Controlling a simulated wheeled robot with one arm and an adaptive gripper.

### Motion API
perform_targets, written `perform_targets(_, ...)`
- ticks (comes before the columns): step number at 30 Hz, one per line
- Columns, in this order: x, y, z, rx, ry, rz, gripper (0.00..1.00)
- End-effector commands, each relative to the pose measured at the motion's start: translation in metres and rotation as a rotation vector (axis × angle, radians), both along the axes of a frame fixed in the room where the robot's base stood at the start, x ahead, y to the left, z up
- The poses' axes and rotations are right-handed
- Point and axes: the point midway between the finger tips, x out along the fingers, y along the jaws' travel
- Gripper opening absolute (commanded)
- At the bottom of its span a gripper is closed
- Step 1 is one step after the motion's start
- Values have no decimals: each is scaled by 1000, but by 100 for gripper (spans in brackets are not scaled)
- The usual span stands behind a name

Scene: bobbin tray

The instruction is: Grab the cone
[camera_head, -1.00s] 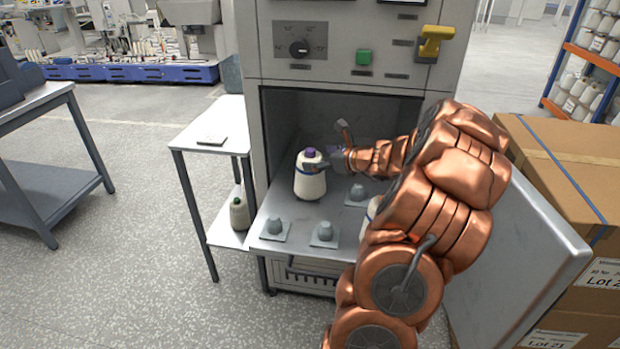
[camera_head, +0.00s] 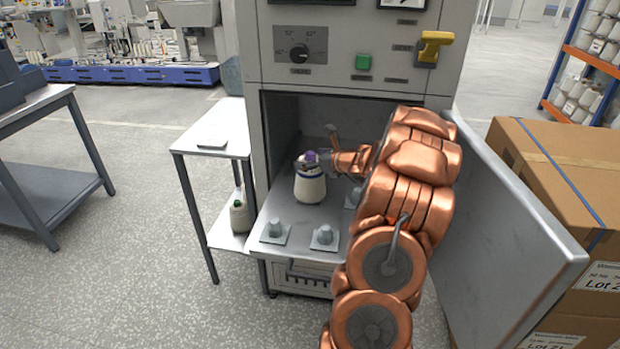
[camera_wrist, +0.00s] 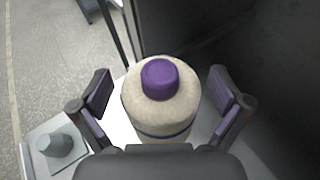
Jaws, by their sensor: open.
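The cone (camera_head: 310,187) is a cream yarn cone with a purple tip and a blue band. It stands upright on the metal tray (camera_head: 283,213) at the mouth of the machine's chamber. My gripper (camera_head: 307,163) is at its upper part, coming in from the right. In the wrist view the cone (camera_wrist: 157,105) sits between the two purple-padded fingers of my gripper (camera_wrist: 160,98), with a gap on each side. The gripper is open and holds nothing. The cone's lower part is hidden in the wrist view.
Grey pegs on square bases stand on the tray, such as the front left one (camera_head: 275,230) and the front middle one (camera_head: 323,236). The open door (camera_head: 520,230) is at the right. A side table (camera_head: 205,133) stands left, with a bottle-like item (camera_head: 239,215) on its lower shelf.

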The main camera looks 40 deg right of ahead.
Motion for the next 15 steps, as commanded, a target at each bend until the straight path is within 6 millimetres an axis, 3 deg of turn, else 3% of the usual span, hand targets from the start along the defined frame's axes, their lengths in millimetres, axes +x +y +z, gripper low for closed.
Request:
perform_targets(6, 0, 0, 0, 0, 0, 0, 98)
perform_targets(15, 0, 0, 0, 0, 0, -1, 67)
